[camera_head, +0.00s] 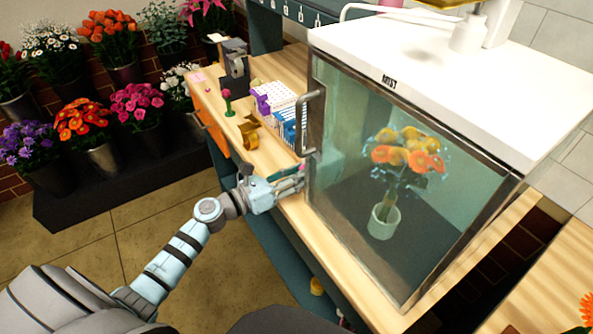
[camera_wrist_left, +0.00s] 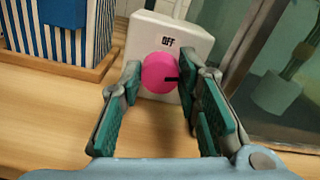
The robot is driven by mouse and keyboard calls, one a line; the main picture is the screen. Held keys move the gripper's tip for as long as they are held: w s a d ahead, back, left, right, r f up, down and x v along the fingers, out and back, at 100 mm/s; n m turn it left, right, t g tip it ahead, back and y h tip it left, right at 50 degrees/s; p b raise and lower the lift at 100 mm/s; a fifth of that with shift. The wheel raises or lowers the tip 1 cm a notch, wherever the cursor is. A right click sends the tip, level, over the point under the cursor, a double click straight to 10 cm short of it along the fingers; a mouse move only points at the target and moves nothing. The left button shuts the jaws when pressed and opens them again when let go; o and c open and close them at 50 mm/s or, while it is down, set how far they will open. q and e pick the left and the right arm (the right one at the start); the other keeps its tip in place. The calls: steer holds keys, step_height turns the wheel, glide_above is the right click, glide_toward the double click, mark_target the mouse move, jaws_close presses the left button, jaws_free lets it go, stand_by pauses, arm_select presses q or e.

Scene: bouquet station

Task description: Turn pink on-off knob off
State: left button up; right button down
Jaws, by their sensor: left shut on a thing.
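The pink knob (camera_wrist_left: 158,72) sits on the front of a white switch box (camera_wrist_left: 178,32) in the left wrist view. The word OFF is printed above the knob, and a black pointer mark on the knob points to the right. My left gripper (camera_wrist_left: 161,82) is shut on the knob, with one teal-padded finger on each side of it. In the head view my left gripper (camera_head: 290,183) reaches to the bench edge beside the glass cabinet, and mostly hides the switch box. My right gripper is not in view.
A glass-fronted cabinet (camera_head: 335,250) with a vase of orange flowers stands right of the gripper. Its metal handle (camera_head: 305,120) is just above the gripper. A blue-and-white striped box (camera_wrist_left: 70,30) stands close left of the switch box.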

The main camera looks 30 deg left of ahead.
arm_select(q)
steer(key=n+p, duration=0.1)
steer(key=n, duration=0.2)
steer(key=shift+w+r+n+p, duration=0.1)
steer(key=shift+r+n+p, duration=0.05)
steer(key=shift+n+p, duration=0.25)
steer(key=n+p, duration=0.1)
steer(key=n, duration=0.2)
steer(key=shift+a+n+p, duration=0.1)
steer(key=shift+n+p, duration=0.2)
steer(key=n+p, duration=0.1)
steer(key=n, duration=0.2)
steer(key=shift+n+p, duration=0.3)
steer(key=shift+p, duration=0.1)
steer(key=shift+f+n+p, duration=0.2)
steer(key=shift+n+p, duration=0.55)
steer(key=shift+n, duration=1.15)
steer(key=o, duration=0.9)
steer(key=shift+f, duration=0.1)
